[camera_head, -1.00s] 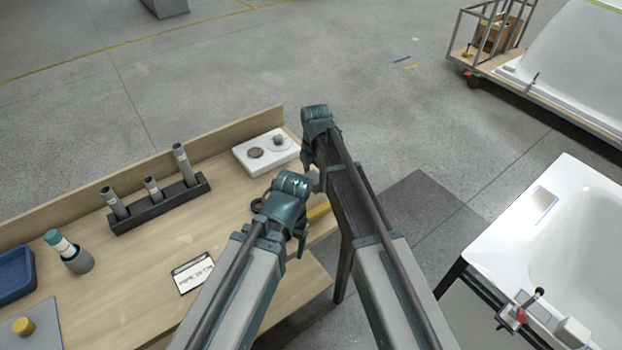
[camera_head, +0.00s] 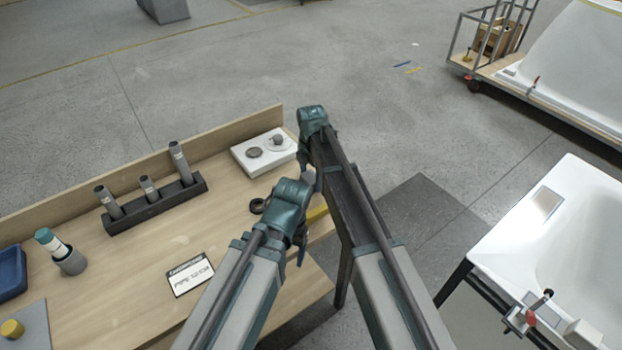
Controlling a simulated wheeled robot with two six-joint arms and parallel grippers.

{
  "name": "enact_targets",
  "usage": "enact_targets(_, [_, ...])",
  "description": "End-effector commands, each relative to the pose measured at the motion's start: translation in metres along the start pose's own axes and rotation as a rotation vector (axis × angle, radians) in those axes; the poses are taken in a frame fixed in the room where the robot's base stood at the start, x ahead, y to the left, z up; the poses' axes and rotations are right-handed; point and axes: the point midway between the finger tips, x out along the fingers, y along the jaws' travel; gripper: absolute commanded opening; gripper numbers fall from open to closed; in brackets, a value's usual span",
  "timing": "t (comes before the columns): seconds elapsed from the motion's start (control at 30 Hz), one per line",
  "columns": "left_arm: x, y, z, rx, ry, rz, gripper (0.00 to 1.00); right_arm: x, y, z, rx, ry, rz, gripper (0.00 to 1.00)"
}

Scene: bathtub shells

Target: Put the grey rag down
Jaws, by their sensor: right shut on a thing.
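My right arm reaches up the middle of the view and bends at its top. Its gripper (camera_head: 308,176) hangs below that bend, near the right end of the wooden bench (camera_head: 225,225), small and partly covered by my left arm. It is shut on a thing; a small pale grey patch shows there, which I take for the grey rag, but its shape is mostly hidden. My left arm comes in from the lower left and bends over the bench's right end. Its gripper (camera_head: 301,256) points down beside the bench edge, and its fingers are too hidden to read.
The bench bears a dark rack (camera_head: 155,207) with grey tubes, a white tray (camera_head: 264,153) with round parts, a black ring (camera_head: 258,206), a printed card (camera_head: 190,275), a teal-capped bottle (camera_head: 62,252) and a blue bin (camera_head: 10,272). A white bathtub shell (camera_head: 510,240) stands right.

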Motion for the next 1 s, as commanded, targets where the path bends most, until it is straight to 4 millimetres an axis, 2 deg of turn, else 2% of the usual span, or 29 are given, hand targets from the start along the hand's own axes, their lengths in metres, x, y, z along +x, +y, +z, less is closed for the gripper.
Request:
enact_targets(0.07, [0.003, 0.000, 0.000, 0.000, 0.000, 0.000, 0.74, 0.003, 0.000, 0.000, 0.000, 0.000, 0.000, 0.39])
enact_targets(0.1, [0.003, 0.000, 0.000, 0.000, 0.000, 0.000, 0.74, 0.003, 0.000, 0.000, 0.000, 0.000, 0.000, 0.86])
enact_targets(0.2, [0.002, 0.000, 0.000, 0.000, 0.000, 0.000, 0.74, 0.002, 0.000, 0.000, 0.000, 0.000, 0.000, 1.00])
enact_targets(0.57, [0.003, 0.000, 0.000, 0.000, 0.000, 0.000, 0.74, 0.003, 0.000, 0.000, 0.000, 0.000, 0.000, 1.00])
enact_targets(0.77, [-0.014, -0.001, 0.001, 0.000, 0.000, 0.000, 0.74, -0.014, 0.000, 0.000, 0.000, 0.000, 0.000, 1.00])
enact_targets(1.0, [-0.047, -0.004, 0.003, 0.000, 0.000, 0.000, 0.74, -0.047, -0.003, -0.008, -0.001, 0.000, 0.000, 1.00])
